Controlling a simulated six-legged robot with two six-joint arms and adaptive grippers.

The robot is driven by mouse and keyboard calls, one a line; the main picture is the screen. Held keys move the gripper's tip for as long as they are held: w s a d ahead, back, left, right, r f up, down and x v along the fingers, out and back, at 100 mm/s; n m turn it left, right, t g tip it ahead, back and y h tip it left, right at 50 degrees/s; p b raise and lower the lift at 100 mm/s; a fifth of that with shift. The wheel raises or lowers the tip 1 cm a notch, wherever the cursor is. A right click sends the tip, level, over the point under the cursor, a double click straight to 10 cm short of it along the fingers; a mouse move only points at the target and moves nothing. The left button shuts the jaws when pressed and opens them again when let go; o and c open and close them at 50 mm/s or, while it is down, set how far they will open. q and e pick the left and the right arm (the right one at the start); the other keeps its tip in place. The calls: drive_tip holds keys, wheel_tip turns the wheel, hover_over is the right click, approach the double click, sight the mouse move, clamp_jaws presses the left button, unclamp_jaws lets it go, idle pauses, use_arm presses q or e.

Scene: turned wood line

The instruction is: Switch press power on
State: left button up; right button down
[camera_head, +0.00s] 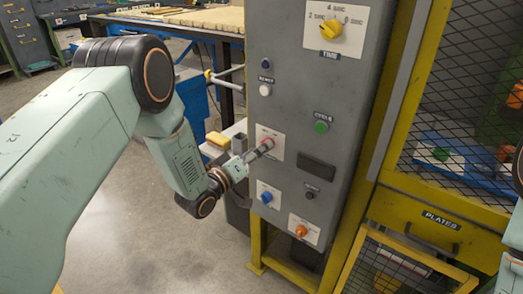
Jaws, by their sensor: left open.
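The grey press control panel (285,115) stands upright in the middle of the view. My left gripper (263,149) is open, with its fingertips at a white plate (263,132) on the panel's left side. A small red part shows at the fingertips; I cannot tell whether they touch it or stand around it. The plate's lettering is too small to read and the control there is mostly hidden. Below are a blue knob (266,197), a black knob (309,195) and an orange knob (301,231). My right gripper is not in view.
A green button (321,127), a white button (265,90) and a yellow time dial (331,29) are higher on the panel. A yellow frame with black mesh (455,100) stands to the right. A workbench (190,20) is behind. The floor (150,240) at lower left is clear.

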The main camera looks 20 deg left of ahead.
use_arm(q)
drive_tip(key=shift+w+d, duration=0.6)
drive_tip(key=shift+w, duration=0.05)
drive_tip(key=shift+a, duration=0.2)
drive_tip(key=shift+c, duration=1.1)
drive_tip(key=shift+d, duration=0.15)
drive_tip(key=c, duration=0.9)
